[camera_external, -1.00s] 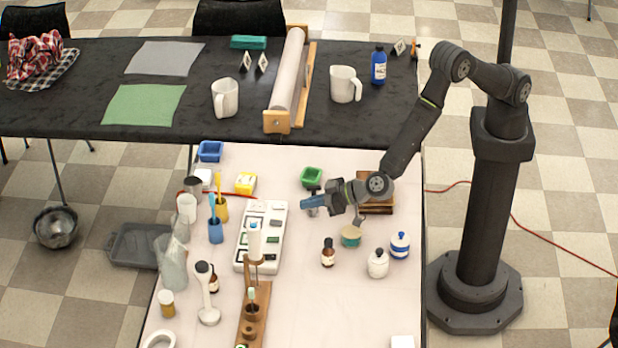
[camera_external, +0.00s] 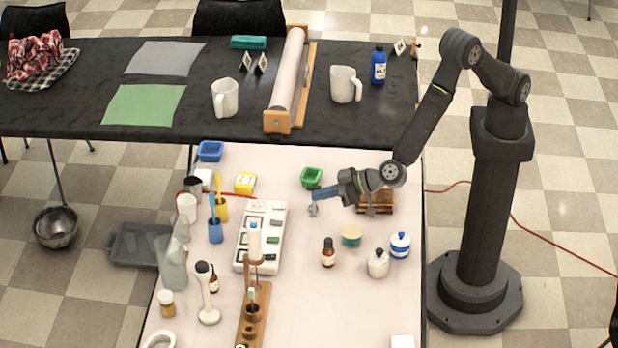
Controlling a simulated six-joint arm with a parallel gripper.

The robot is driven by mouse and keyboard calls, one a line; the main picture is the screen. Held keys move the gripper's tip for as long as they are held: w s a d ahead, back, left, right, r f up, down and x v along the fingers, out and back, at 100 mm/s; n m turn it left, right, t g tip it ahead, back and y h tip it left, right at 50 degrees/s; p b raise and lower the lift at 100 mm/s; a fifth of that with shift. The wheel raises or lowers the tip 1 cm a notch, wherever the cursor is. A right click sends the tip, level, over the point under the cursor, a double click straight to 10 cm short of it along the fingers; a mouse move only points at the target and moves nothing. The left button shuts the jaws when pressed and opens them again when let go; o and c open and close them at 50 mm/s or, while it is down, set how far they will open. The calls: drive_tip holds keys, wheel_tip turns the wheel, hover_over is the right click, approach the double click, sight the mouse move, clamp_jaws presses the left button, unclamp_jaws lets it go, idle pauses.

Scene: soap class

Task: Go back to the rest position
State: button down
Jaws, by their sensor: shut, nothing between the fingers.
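My gripper (camera_external: 324,193) is above the pale work table (camera_external: 320,310), to the right of the white tray with compartments (camera_external: 280,222). Its blue fingers point left and are shut with nothing between them. A small grey object (camera_external: 313,209) shows just under the fingertips; whether it touches them I cannot tell. A wooden block or rack (camera_external: 377,205) stands under my wrist and is partly hidden by it. My forearm rises from there to the right, toward my column.
A green dish (camera_external: 311,177) is just behind my gripper. In front are a teal-and-cream round jar (camera_external: 351,235), a brown dropper bottle (camera_external: 328,252), a white bottle (camera_external: 378,264) and a blue-and-white jar (camera_external: 400,245). The front right of the table is mostly clear.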

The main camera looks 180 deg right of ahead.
drive_tip(key=w+a+r+n+t+y, duration=0.2)
drive_tip(key=a+r+t, duration=0.2)
drive_tip(key=a+r, duration=0.35)
drive_tip(key=w+a+r+n+t+y, duration=0.1)
drive_tip(key=w+a+r+n+t, duration=0.2)
drive_tip(key=a+r, duration=0.45)
drive_tip(key=s+a+r+n+t+y, duration=0.1)
drive_tip(key=s+a+r+n+y, duration=0.1)
drive_tip(key=a, duration=0.7)
drive_tip(key=s+a+r+n+t+y, duration=0.1)
drive_tip(key=s+a+r+n+y, duration=0.1)
drive_tip(key=s+a+r, duration=0.3)
drive_tip(key=shift+s+a+y, duration=0.5)
drive_tip(key=shift+a+y, duration=0.4)
drive_tip(key=shift+a, duration=1.4)
drive_tip(key=shift+d+r, duration=0.1)
drive_tip(key=w+d+f+m+h, duration=0.1)
drive_tip(key=w+d+f+h, duration=0.1)
drive_tip(key=d, duration=0.5)
drive_tip(key=w+d+f+m+h, duration=0.2)
drive_tip(key=w+d, duration=0.3)
drive_tip(key=d, duration=0.3)
drive_tip(key=shift+g, duration=0.4)
